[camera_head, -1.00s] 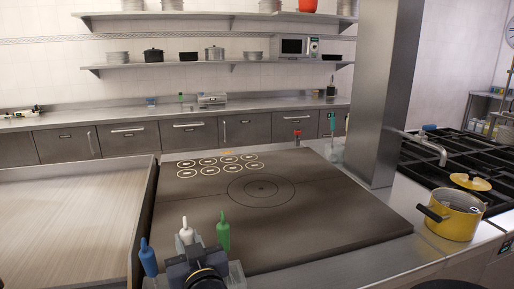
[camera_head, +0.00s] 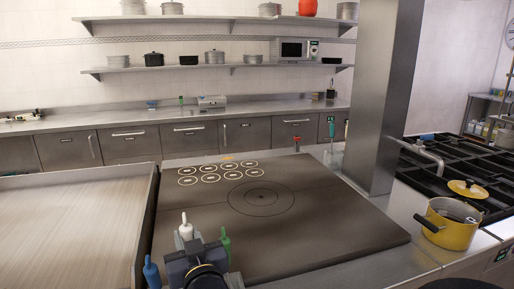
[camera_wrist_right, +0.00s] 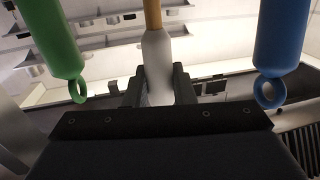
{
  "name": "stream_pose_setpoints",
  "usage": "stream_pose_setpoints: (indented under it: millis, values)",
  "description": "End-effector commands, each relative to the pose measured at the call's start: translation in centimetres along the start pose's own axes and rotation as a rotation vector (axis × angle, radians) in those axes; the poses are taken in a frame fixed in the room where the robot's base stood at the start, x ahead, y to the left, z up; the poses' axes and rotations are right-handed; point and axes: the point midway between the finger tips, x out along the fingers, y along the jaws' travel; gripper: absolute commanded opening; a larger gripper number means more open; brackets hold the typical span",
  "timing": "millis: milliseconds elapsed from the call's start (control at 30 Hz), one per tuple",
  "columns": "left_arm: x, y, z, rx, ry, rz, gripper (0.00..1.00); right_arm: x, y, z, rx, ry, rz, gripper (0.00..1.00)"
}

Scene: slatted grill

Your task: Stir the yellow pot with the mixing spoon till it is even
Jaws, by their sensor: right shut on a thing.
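The yellow pot (camera_head: 452,232) stands on the steel counter at the right, with a dark handle on its left side. It is open at the top and something grey shows inside. My right gripper (camera_head: 187,243) is shut on the white handle of the mixing spoon (camera_head: 185,228), far to the left of the pot. In the right wrist view the white handle (camera_wrist_right: 157,55) sits between the fingers (camera_wrist_right: 158,88), with a tan shaft beyond it. The spoon's head is out of view. My left gripper is not in view.
A blue-handled utensil (camera_head: 151,273) and a green-handled one (camera_head: 226,244) hang on either side of the held spoon. A dark flat griddle (camera_head: 320,220) lies between the gripper and the pot. A yellow lid (camera_head: 467,188) lies behind the pot, by the black stove (camera_head: 455,160). A steel column (camera_head: 375,100) stands behind.

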Motion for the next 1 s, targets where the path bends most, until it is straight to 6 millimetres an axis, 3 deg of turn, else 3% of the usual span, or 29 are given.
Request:
stream_pose_setpoints:
  millis: [300,567,1000]
  values:
    - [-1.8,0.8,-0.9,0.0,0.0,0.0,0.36,0.0,0.0,-2.6,0.002,0.001,0.001,0.0]
    - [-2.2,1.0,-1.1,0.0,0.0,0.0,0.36,0.0,0.0,-3.2,0.002,0.001,0.001,0.0]
    - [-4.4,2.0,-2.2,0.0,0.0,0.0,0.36,0.0,0.0,-6.3,0.001,0.001,0.0,0.0]
